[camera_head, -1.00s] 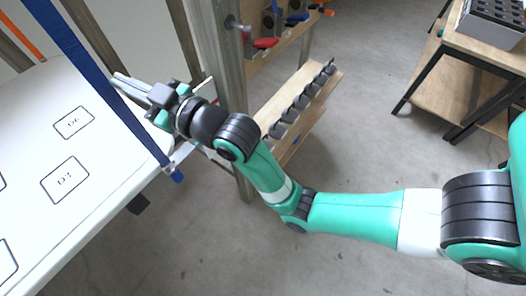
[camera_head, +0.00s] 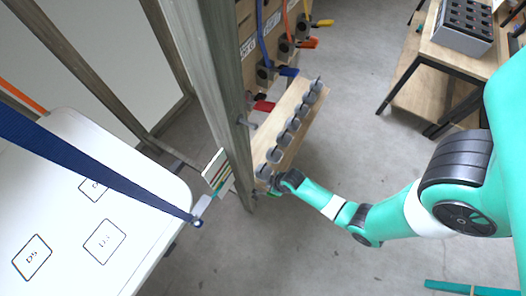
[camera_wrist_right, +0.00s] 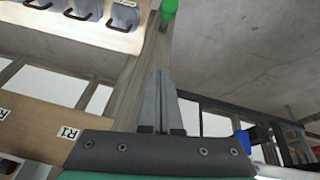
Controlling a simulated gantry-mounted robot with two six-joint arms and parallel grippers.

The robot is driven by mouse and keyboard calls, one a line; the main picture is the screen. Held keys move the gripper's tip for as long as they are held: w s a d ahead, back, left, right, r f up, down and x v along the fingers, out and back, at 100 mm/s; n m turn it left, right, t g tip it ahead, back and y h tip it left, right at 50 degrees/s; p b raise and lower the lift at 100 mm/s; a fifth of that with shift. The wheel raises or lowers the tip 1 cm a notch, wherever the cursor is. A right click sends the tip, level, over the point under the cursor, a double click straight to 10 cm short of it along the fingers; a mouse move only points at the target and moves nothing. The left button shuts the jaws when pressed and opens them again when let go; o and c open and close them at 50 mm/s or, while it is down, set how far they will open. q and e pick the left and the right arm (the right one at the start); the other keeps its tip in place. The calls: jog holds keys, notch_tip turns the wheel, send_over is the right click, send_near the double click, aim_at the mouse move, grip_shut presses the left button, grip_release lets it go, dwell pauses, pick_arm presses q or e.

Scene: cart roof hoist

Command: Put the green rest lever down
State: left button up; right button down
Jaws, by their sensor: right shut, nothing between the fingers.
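A green grip-like end (camera_wrist_right: 168,10), probably the rest lever, sits at the top of the wooden post (camera_wrist_right: 143,80) in the right wrist view. My right gripper (camera_wrist_right: 162,74) is shut and empty; its fingertips point up along the post, below the green end and apart from it. In the head view my right gripper (camera_head: 270,186) is small, beside the foot of the shelf and right of the post. A small green patch shows there, but I cannot tell whether it is the lever or my wrist. My left gripper is not in view.
The white panel (camera_head: 70,200) hangs at left by a blue strap (camera_head: 95,160). A wooden shelf (camera_head: 283,125) holds several dark cleats. Floor at lower middle is clear.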

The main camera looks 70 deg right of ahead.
jog(key=b, duration=1.1)
send_over(269, 194)
jog(key=w, duration=0.3)
notch_tip(269, 194, down, 11)
jog(key=shift+s+d+f, duration=0.1)
jog(key=shift+s+f, duration=0.05)
jog(key=shift+s, duration=0.65)
jog(key=shift+s+d+f, duration=0.1)
jog(key=shift+s+f, duration=0.05)
jog(key=shift+s, duration=0.6)
jog(key=shift+a, duration=0.1)
